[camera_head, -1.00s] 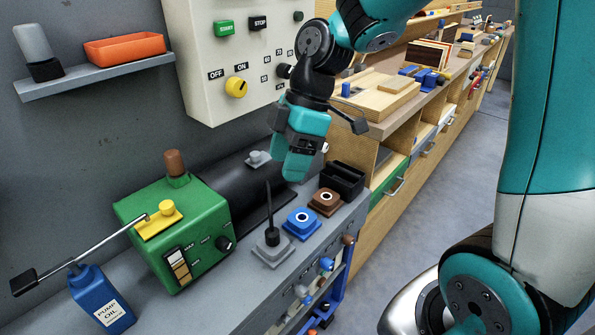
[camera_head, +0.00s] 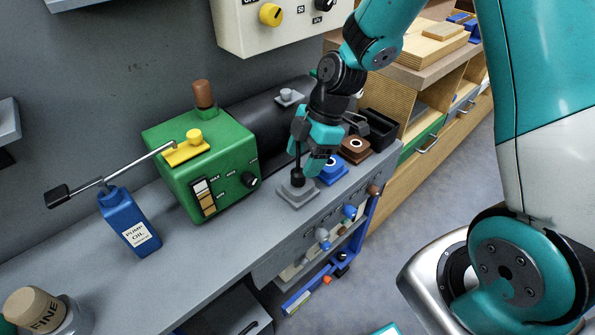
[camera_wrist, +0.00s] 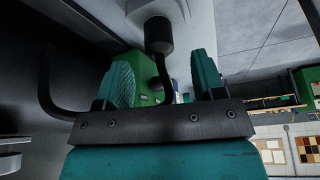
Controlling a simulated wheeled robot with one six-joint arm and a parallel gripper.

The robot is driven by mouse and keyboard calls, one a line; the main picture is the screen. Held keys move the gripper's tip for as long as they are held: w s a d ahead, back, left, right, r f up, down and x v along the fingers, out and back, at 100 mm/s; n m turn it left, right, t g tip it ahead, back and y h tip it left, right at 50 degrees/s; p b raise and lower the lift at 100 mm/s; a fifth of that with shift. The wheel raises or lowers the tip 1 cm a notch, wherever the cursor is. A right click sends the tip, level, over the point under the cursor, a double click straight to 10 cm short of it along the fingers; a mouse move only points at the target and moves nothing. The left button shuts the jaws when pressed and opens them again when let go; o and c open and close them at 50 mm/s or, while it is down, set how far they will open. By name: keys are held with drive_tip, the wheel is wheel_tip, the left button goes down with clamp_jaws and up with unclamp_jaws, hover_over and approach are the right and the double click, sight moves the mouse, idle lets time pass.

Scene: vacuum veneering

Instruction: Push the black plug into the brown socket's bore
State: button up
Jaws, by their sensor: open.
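The black plug (camera_head: 298,180) stands upright in the grey socket (camera_head: 297,194) on the grey bench, with a thin dark stem rising from it. My gripper (camera_head: 309,160) is open, low over the plug. In the wrist view the plug (camera_wrist: 158,36) shows beyond the two teal fingers (camera_wrist: 163,76), and its bent stem reaches into the gap between them. No grip on it shows. The brown socket (camera_head: 351,155), with a white-ringed bore, sits to the right, past the blue socket (camera_head: 330,173), which my fingers partly cover.
A black open bin (camera_head: 380,130) stands just behind the brown socket. The green pump box (camera_head: 205,170) with its lever and a black cylinder (camera_head: 270,115) stand left and behind. A blue pump oil bottle (camera_head: 130,222) is farther left. Coloured knobs line the bench front.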

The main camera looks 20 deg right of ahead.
sight(298, 170)
drive_tip(key=shift+x, duration=2.05)
drive_tip(key=shift+c, duration=0.4)
drive_tip(key=c, duration=1)
drive_tip(key=shift+r+p, duration=1.45)
drive_tip(key=shift+r, duration=0.55)
